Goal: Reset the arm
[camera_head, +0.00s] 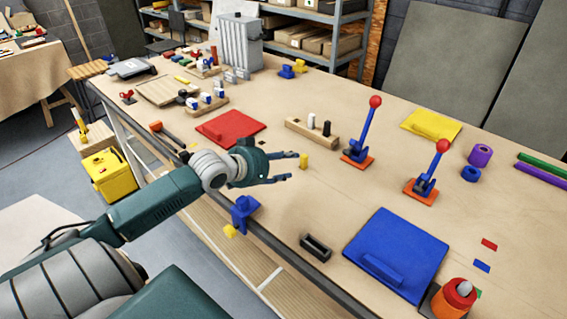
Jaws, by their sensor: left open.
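My left arm comes in from the left, dark green with grey joint covers, and reaches over the near edge of the workbench (340,204). My left gripper (288,167) is open, its two dark fingers pointing right, above the bench top. A small yellow block (304,161) shows just beyond the fingertips; I cannot tell how far below or behind them it is. Nothing shows held between the fingers. My right gripper is not in view.
Two red-knobbed levers (367,130) (428,172) stand upright right of the gripper. A red panel (230,127), a blue panel (396,254) and a yellow panel (431,125) lie on the bench. A blue clamp (243,212) sits at the near edge.

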